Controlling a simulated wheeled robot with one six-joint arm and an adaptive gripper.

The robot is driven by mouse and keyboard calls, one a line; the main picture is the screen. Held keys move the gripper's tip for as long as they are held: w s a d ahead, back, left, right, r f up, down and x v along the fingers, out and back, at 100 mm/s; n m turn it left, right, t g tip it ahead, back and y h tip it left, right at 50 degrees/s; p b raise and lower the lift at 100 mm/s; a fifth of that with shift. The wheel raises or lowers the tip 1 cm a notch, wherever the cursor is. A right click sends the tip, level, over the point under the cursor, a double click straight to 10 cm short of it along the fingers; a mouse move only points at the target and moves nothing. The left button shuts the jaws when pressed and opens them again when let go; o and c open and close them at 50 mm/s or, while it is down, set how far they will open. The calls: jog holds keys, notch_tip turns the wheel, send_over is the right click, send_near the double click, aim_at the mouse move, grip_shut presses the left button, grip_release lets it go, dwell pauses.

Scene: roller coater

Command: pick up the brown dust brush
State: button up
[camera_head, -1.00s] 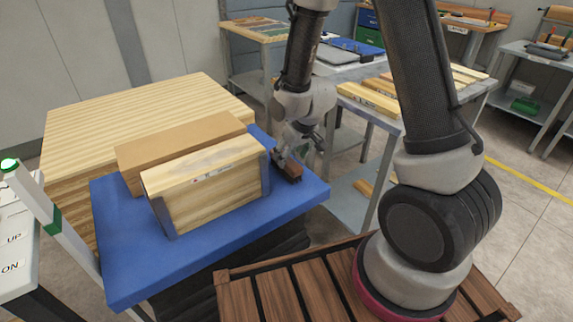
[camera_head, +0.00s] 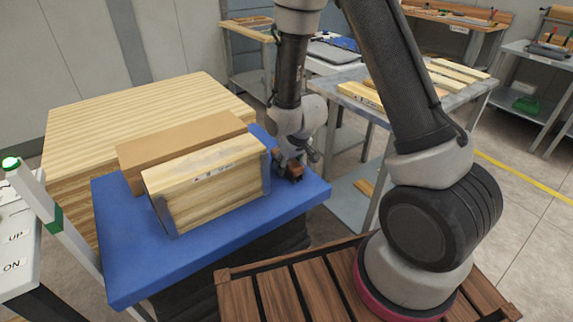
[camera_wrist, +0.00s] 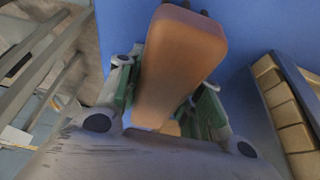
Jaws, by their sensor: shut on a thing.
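The brown dust brush (camera_wrist: 180,55) lies between the two fingers of my gripper in the wrist view. My gripper (camera_wrist: 165,105) is shut on it, with green-edged finger pads on both its sides. In the head view the brush (camera_head: 295,173) is a small brown block at the right end of the blue platform (camera_head: 140,270), largely hidden by my gripper (camera_head: 287,165). Whether the brush touches the platform or is just above it I cannot tell.
A wooden box with grey ends (camera_head: 215,190) and a tan board (camera_head: 180,150) stand on the blue platform, close left of my gripper. A large striped wood stack (camera_head: 140,100) is behind. A grey table with planks (camera_head: 380,105) stands to the right.

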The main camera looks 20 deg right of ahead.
jog(key=shift+r, duration=0.1)
notch_tip(320, 180, up, 10)
jog(key=shift+f, duration=0.1)
dwell(0.4)
